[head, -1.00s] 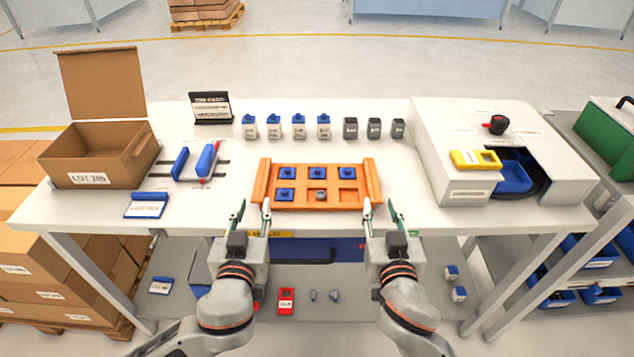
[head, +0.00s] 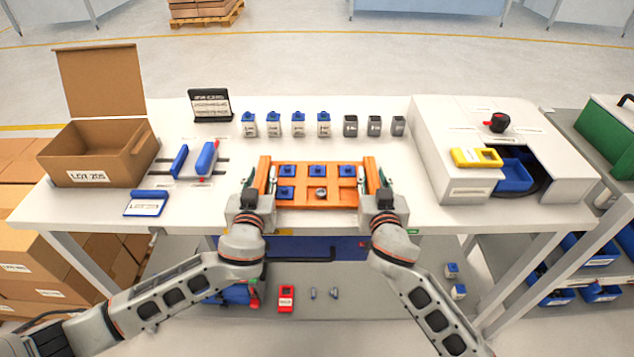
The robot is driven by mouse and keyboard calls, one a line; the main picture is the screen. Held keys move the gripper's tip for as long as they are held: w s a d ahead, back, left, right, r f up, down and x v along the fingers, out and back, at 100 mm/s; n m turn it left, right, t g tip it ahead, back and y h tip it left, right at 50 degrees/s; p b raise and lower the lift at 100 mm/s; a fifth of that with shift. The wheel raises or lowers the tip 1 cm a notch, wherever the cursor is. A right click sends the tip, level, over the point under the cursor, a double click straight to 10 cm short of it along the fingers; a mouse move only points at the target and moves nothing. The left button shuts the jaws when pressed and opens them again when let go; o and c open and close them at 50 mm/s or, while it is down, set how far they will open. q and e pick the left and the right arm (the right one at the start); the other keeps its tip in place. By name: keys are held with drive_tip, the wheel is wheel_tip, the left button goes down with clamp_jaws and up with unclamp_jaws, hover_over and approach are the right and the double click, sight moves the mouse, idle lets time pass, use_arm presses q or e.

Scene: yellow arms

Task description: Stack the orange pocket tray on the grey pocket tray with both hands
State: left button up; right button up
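The orange pocket tray (head: 330,203) lies on the white table in front of me, with raised walls at its left and right ends. Several blue pieces and one round metallic part sit in its pockets. My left gripper (head: 260,182) is at the tray's left end, its fingers on either side of the end wall. My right gripper (head: 374,181) is at the right end in the same way. Both look open, with the fingers spread wider than the walls; contact is hard to judge. I cannot make out a grey pocket tray.
Blue-topped containers (head: 298,127) and grey containers (head: 374,127) stand in a row behind the tray. A cardboard box (head: 100,160) and a blue-handled fixture (head: 205,160) are at left. A white machine housing (head: 450,140) with a yellow frame (head: 476,157) stands at right.

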use_arm(q)
clamp_jaws()
use_arm(e)
clamp_jaws()
use_arm(q)
drive_tip(key=shift+w+r, duration=0.1)
drive_tip(key=shift+r, duration=0.05)
use_arm(e)
drive_tip(key=shift+w+r, duration=0.1)
drive_tip(key=shift+r, duration=0.1)
